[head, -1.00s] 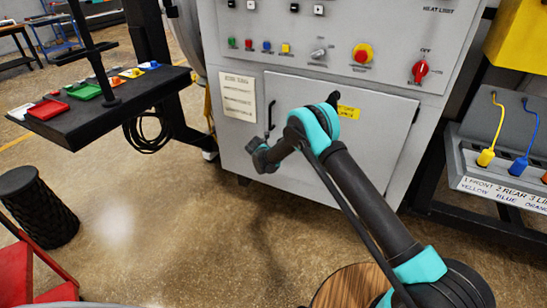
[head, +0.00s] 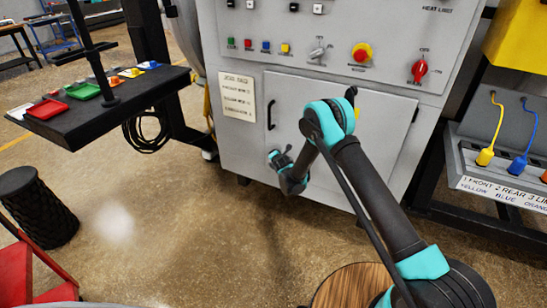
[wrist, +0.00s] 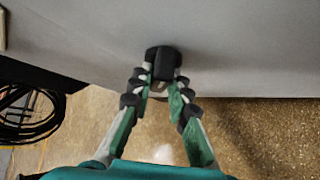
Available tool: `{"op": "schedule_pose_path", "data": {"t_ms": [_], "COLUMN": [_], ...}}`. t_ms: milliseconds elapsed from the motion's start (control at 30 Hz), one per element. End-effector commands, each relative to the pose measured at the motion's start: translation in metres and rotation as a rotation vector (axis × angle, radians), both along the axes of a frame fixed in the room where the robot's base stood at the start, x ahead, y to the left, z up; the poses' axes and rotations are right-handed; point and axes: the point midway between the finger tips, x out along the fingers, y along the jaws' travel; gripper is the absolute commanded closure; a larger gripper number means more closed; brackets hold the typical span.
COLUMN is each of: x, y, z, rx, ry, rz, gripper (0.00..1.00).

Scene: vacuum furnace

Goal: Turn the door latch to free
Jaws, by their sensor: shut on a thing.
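The furnace door (head: 330,135) is a grey panel and looks closed, with a black vertical handle (head: 271,115) near its left edge. In the wrist view my gripper (wrist: 163,82) points at the grey furnace front and is shut on a black block-like part (wrist: 163,60), which I take for the door latch. Its fingertips hide the sides of this part, and a small pale piece shows below it. In the head view my gripper (head: 282,155) is low at the door's left side, below the handle. Its fingers are small there, and the latch cannot be made out.
The control panel above the door has buttons, a grey lever switch (head: 320,51), a red emergency button (head: 362,53) and a red rotary switch (head: 420,70). A black side table (head: 110,115) with coloured trays stands left. A black stool (head: 37,207) stands on open floor.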

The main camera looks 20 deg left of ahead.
Motion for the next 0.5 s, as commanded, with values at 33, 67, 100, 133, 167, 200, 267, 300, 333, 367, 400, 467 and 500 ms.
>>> {"op": "schedule_pose_path", "data": {"t_ms": [33,67,100,133,167,200,267,300,333,367,400,467,500], "x": [0.0007,0.0007,0.0007,0.0005,0.0006,0.0003,0.0003,0.0004,0.0005,0.0004,0.0004,0.0005,0.0006], "y": [-0.0019,-0.0019,-0.0022,-0.0020,-0.0018,-0.0019,-0.0021,-0.0021,-0.0023,-0.0024,-0.0026,-0.0025,-0.0024], "z": [-0.0011,-0.0013,-0.0018,-0.0020,-0.0019,-0.0022,-0.0026,-0.0027,-0.0028,-0.0030,-0.0035,-0.0034,-0.0036], "rx": [0.045,0.073,0.111,0.140,0.166,0.203,0.256,0.290,0.313,0.337,0.367,0.409,0.434], "ry": [-0.005,-0.006,-0.010,-0.011,-0.014,-0.017,-0.021,-0.023,-0.025,-0.027,-0.030,-0.032,-0.035], "rz": [-0.001,-0.001,-0.002,-0.002,-0.001,-0.001,0.000,-0.001,-0.001,-0.001,-0.001,-0.002,-0.001], "gripper": [1.00,1.00,1.00,1.00,1.00,1.00,1.00,1.00,1.00,1.00,1.00,1.00,1.00]}}
